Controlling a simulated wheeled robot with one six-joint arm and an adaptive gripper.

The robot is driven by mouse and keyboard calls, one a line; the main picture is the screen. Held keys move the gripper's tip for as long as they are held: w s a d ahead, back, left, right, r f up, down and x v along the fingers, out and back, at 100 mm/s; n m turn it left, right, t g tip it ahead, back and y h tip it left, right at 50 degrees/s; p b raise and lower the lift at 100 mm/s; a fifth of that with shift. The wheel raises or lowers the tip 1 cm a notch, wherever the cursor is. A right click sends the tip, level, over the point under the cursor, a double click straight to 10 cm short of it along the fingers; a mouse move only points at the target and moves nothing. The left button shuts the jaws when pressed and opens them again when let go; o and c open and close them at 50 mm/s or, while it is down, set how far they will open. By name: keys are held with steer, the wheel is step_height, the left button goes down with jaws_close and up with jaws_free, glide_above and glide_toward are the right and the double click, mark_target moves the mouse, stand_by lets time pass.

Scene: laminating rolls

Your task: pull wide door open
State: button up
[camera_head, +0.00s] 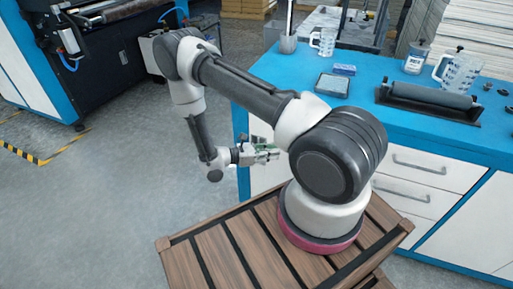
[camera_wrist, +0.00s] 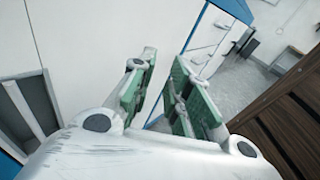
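The bench's white front panels fill much of the wrist view (camera_wrist: 85,40) and show behind my arm in the head view (camera_head: 262,130). Which panel is the wide door, and where its handle is, I cannot tell; my arm hides part of the front. My gripper (camera_head: 268,152) is beside the left part of the bench front, below the blue top. In the wrist view its two green-padded fingers (camera_wrist: 160,75) stand apart with a gap between them. Nothing is seen held in the gap. Whether a fingertip touches the panel is unclear.
The blue bench top (camera_head: 365,110) carries a black roller (camera_head: 430,98), jugs and small items. Drawers with grey handles (camera_head: 418,165) are at the right. My slatted wooden base is in front. A blue-framed machine (camera_head: 60,60) stands at the left; grey floor (camera_head: 110,190) between is clear.

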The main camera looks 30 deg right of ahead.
steer(key=w+f+n+t+h, duration=0.1)
steer(key=w+f+n+t, duration=0.3)
steer(key=f, duration=0.5)
steer(key=w+a+f+n+t+y, duration=0.1)
steer(key=w+a+n+t, duration=0.2)
steer(key=w+a+t, duration=0.3)
steer(key=w+d+t, duration=0.1)
steer(key=w+d, duration=0.3)
steer(key=d, duration=0.3)
steer(key=shift+w+d+t, duration=0.3)
steer(key=shift+t, duration=0.1)
jaws_close()
